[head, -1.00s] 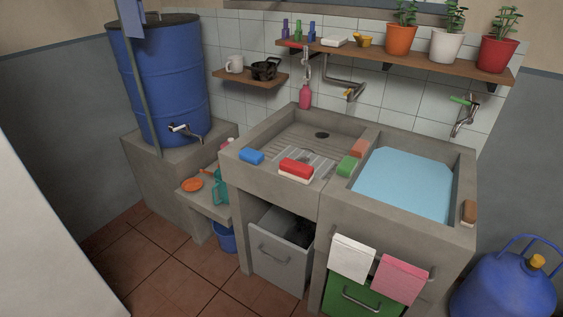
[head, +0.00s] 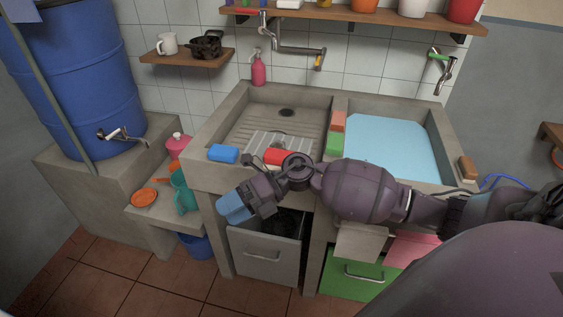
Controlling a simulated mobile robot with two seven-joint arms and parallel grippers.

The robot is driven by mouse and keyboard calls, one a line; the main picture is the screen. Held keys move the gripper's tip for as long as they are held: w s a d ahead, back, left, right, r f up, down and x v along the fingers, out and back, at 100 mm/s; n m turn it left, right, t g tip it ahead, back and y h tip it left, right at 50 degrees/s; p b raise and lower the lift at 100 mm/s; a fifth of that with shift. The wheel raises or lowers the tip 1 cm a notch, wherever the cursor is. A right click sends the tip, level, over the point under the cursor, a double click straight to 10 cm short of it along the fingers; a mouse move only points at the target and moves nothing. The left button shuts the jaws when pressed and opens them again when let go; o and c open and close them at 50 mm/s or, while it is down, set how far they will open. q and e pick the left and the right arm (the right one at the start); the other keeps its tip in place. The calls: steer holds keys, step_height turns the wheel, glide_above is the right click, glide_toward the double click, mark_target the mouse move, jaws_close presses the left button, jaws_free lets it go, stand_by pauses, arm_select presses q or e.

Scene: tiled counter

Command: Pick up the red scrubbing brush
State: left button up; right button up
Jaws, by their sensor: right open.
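The red scrubbing brush (head: 277,157) lies on the front rim of the left basin of the concrete sink. My left gripper is not in view.
A blue brush (head: 223,153) lies on the rim left of the red one. A green block (head: 334,144) and an orange block (head: 338,121) lie on the divider. The right basin holds water (head: 390,145). A grey drawer (head: 262,257) is below.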

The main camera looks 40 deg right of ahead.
steer(key=w+d+n+g+h+b, duration=0.1)
steer(key=w+d+n+g+h, duration=0.3)
steer(key=d+h, duration=0.45)
step_height(320, 180, up, 7)
steer(key=n+t+h, duration=0.2)
steer(key=h, duration=0.4)
glide_above(284, 154)
steer(key=shift+s+f+b, duration=0.1)
steer(key=shift+s+b, duration=0.05)
steer(key=shift+b, duration=0.25)
steer(key=shift+d+h, duration=0.2)
steer(key=shift+h, duration=0.05)
step_height(284, 154, down, 4)
steer(key=shift+f+b, duration=0.2)
steer(key=shift+b, duration=0.1)
steer(key=shift+f, duration=0.75)
steer(key=f, duration=0.4)
steer(key=shift+w+a+f+b, duration=0.1)
steer(key=shift+w+a+b, duration=0.1)
steer(key=shift+b, duration=0.2)
steer(key=shift+f, duration=0.2)
steer(key=c, duration=0.9)
steer(key=shift+c, duration=0.6)
steer(key=shift+r, duration=0.2)
step_height(284, 154, up, 20)
steer(key=p, duration=0.2)
steer(key=shift+f, duration=0.15)
